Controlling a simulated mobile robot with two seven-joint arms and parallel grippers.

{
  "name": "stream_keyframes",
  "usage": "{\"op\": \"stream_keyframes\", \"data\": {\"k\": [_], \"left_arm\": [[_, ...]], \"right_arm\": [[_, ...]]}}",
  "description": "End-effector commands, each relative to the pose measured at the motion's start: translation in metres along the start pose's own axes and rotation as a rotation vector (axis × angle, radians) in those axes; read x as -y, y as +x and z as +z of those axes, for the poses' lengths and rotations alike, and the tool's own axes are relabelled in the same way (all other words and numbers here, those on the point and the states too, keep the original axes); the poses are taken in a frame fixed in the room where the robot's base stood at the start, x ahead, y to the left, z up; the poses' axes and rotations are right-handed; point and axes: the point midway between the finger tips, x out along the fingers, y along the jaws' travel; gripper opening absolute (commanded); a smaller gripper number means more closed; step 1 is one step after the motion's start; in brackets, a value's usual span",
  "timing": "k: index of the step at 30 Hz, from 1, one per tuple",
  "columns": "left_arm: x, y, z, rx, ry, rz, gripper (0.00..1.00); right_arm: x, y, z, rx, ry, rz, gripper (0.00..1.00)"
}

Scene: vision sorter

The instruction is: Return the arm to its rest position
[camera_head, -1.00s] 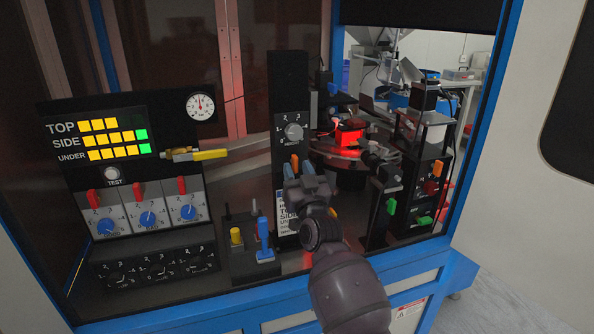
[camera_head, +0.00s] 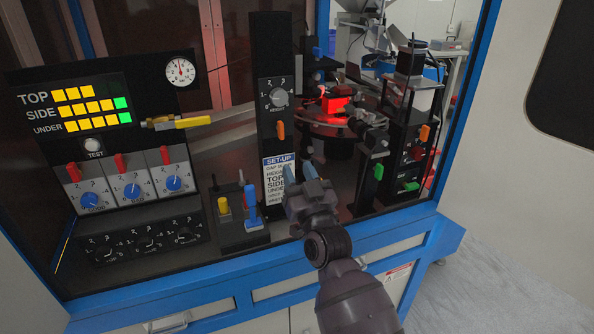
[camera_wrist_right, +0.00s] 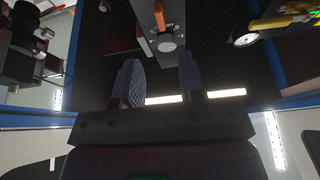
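My right arm (camera_head: 352,296) reaches in from the bottom of the head view. Its gripper (camera_head: 299,172) is in front of the set-up label (camera_head: 279,170) on the black height post, and partly covers that label. In the right wrist view the two blue padded fingers of the right gripper (camera_wrist_right: 160,76) stand apart with nothing between them. The gripper is open and empty. An orange lever (camera_wrist_right: 158,15) and a round knob (camera_wrist_right: 166,42) show beyond the fingertips. My left gripper is not in view.
The black height post (camera_head: 268,60) stands mid-cabinet. A small block with yellow and blue levers (camera_head: 244,241) is left of the gripper. The blue cabinet rim (camera_head: 240,287) runs below. Open floor (camera_head: 500,220) is at right.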

Motion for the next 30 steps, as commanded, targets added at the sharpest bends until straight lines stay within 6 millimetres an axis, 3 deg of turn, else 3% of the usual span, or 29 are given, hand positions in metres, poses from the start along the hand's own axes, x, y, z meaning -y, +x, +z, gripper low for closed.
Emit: {"op": "stream_keyframes", "data": {"k": [11, 13, 20, 23, 26, 30], "left_arm": [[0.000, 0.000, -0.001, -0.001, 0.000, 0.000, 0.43], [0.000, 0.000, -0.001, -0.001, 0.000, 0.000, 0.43], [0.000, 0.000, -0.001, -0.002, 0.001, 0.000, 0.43], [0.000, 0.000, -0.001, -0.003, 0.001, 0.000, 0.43], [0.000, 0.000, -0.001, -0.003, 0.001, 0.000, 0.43], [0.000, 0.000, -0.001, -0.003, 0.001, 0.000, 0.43]], "right_arm": [[0.001, 0.001, 0.001, 0.050, 0.055, -0.015, 0.37], [-0.008, -0.005, 0.000, 0.084, 0.057, -0.012, 0.37], [-0.051, -0.066, 0.042, 0.248, 0.041, 0.054, 0.37], [-0.070, -0.102, 0.062, 0.327, 0.028, 0.091, 0.37], [-0.090, -0.148, 0.085, 0.419, 0.011, 0.132, 0.37], [-0.116, -0.223, 0.113, 0.559, -0.021, 0.189, 0.37]]}}
